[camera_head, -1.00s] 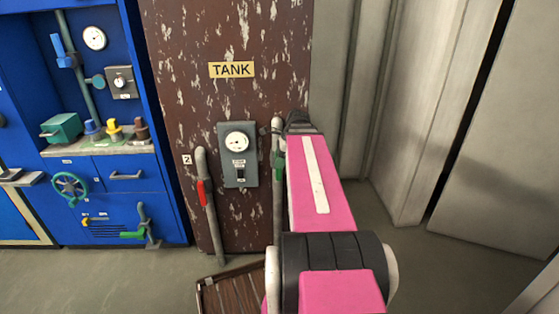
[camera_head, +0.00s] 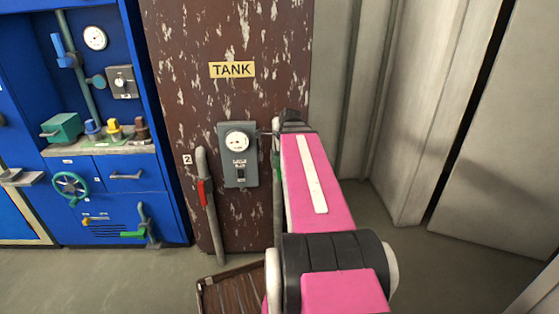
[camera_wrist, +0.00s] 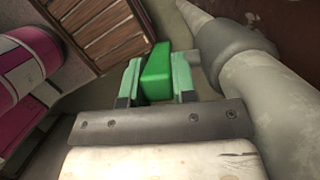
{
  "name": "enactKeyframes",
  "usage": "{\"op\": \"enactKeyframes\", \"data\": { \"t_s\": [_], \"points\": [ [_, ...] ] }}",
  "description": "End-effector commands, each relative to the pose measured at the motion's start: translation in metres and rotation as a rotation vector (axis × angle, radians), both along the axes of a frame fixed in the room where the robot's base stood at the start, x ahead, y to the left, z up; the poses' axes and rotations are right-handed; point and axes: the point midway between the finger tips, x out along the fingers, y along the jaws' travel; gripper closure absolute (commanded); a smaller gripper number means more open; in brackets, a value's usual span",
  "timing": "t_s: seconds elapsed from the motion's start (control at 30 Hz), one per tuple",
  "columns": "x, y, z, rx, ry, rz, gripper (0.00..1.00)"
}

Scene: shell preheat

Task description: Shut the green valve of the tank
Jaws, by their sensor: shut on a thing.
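The brown, worn tank (camera_head: 225,30) with its TANK label stands in the middle of the head view. The green valve handle (camera_wrist: 157,72) shows in the wrist view between the two teal fingers of my gripper (camera_wrist: 158,65), which is shut on it. The handle sits beside a grey pipe (camera_wrist: 255,95). In the head view only a sliver of green (camera_head: 276,163) shows on the right-hand pipe; my pink arm hides the rest of the valve and the fingers.
A gauge box (camera_head: 238,155) sits on the tank front. A pipe with a red handle (camera_head: 204,192) stands to its left. A wooden slatted crate (camera_head: 235,292) is on the floor below. A blue cabinet (camera_head: 120,200) is at left, grey wall panels at right.

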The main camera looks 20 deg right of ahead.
Motion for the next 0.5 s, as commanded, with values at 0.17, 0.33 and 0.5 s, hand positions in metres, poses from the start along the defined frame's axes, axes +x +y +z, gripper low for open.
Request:
{"op": "enactKeyframes", "data": {
  "t_s": [0.17, 0.33, 0.5],
  "points": [
    [0.002, 0.007, 0.000, -0.140, 0.044, 0.004, 0.98],
    [0.005, 0.013, -0.002, -0.293, 0.094, 0.004, 0.98],
    [0.007, 0.018, -0.005, -0.447, 0.144, 0.005, 0.98]
  ]
}}
